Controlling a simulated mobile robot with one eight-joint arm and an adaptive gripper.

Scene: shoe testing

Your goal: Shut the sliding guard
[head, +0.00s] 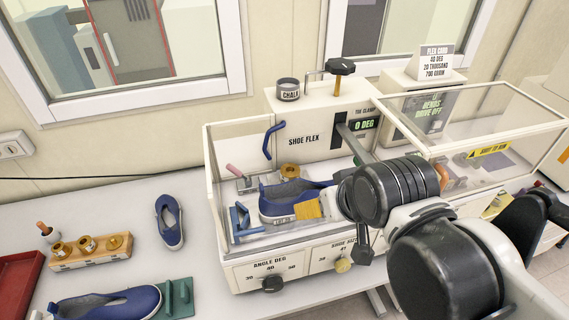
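The sliding guard (489,150) is a clear box with a cream frame and a yellow "shut to run" label. It stands to the right, clear of the left part of the shoe flex machine (307,140). The left bay is open at the top, with a blue shoe (291,199) inside it. A blue handle (269,140) stands at the bay's back left. My arm reaches in from the lower right, in front of the machine. The dark part at its end, apparently my gripper (363,240), is mostly hidden by the arm, and its fingers cannot be made out.
A chalk tin (288,90) and a black-knobbed clamp (341,68) stand on the machine. Dials (271,284) line its front. On the table at left are blue shoes (170,222), a wooden block with brass pieces (90,251), a green tool (176,298) and a red tray (18,280).

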